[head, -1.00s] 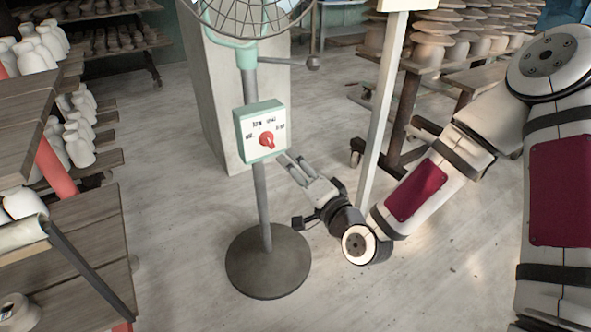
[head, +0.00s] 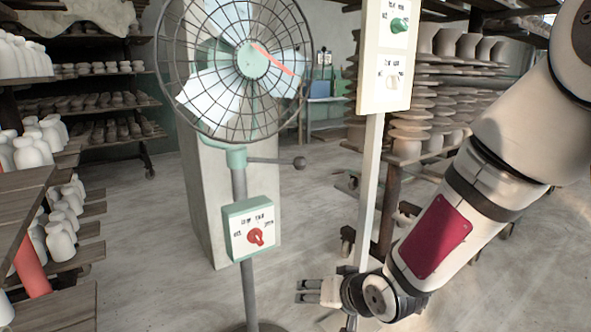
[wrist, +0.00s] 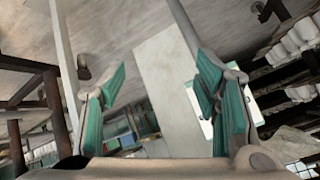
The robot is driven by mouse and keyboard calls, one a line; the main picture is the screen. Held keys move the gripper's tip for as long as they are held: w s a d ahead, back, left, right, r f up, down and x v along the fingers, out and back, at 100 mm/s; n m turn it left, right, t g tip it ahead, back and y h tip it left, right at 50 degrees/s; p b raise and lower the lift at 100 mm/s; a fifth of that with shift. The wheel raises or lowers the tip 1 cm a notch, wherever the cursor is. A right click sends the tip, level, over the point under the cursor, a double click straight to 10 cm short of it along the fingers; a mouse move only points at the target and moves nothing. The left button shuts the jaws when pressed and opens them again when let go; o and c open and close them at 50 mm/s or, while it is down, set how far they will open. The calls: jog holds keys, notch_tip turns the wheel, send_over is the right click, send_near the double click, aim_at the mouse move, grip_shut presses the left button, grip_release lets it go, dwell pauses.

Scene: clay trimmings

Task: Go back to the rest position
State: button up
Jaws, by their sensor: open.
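My gripper (head: 304,291) is at the lower middle of the head view, pointing left, below and to the right of the fan's control box (head: 235,215) and apart from it. In the wrist view its two fingers (wrist: 160,78) stand wide apart with nothing held between them. The box is pale with a green edge and carries a red knob (head: 255,237). It is fixed to the pole of the standing fan (head: 252,60).
A white post bears a panel (head: 372,90) with a green knob (head: 399,25) and a white knob (head: 392,78), close behind my arm. Shelves of white bottles (head: 30,152) stand at left, stacked pottery (head: 410,130) at right. Open floor (head: 150,240) lies left of the fan.

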jog(key=s+d+r+g+h, duration=0.45)
jog(key=s+d+r, duration=0.45)
jog(key=s+d, duration=0.35)
jog(key=s+d+r+g, duration=0.1)
jog(key=s+r+g, duration=0.15)
jog(key=s, duration=0.85)
jog(key=s+r+g, duration=0.1)
jog(key=s+r, duration=0.3)
jog(key=s, duration=0.8)
notch_tip(320, 180, up, 36)
jog(key=t+p, duration=0.4)
jog(key=p, duration=3)
jog(key=shift+w+d, duration=0.25)
jog(key=shift+d, duration=0.1)
